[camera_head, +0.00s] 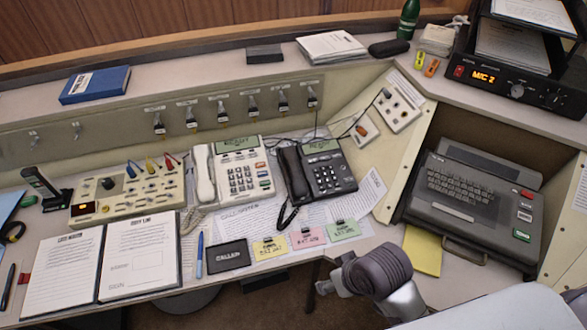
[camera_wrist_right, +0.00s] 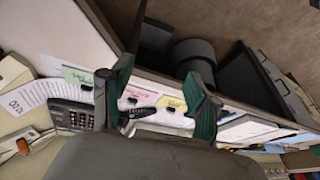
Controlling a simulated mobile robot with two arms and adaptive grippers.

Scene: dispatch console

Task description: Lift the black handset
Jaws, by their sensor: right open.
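The black handset (camera_head: 294,173) lies in its cradle on the left side of the black desk phone (camera_head: 329,170), with its coiled cord hanging in front. In the right wrist view, the phone (camera_wrist_right: 68,116) shows at the left, and the handset is mostly hidden behind a finger. My right gripper (camera_wrist_right: 160,92) is open, its two green fingers apart with nothing held between them. In the head view, my right arm is at the desk's front edge, to the right of and nearer than the phone. My left gripper is out of view.
A white phone (camera_head: 238,170) stands just left of the black one. Colored note cards (camera_head: 307,238) and a dark caller pad (camera_head: 227,256) lie in front. A keyboard terminal (camera_head: 470,195) sits in a recess at right. Cables run behind the phones.

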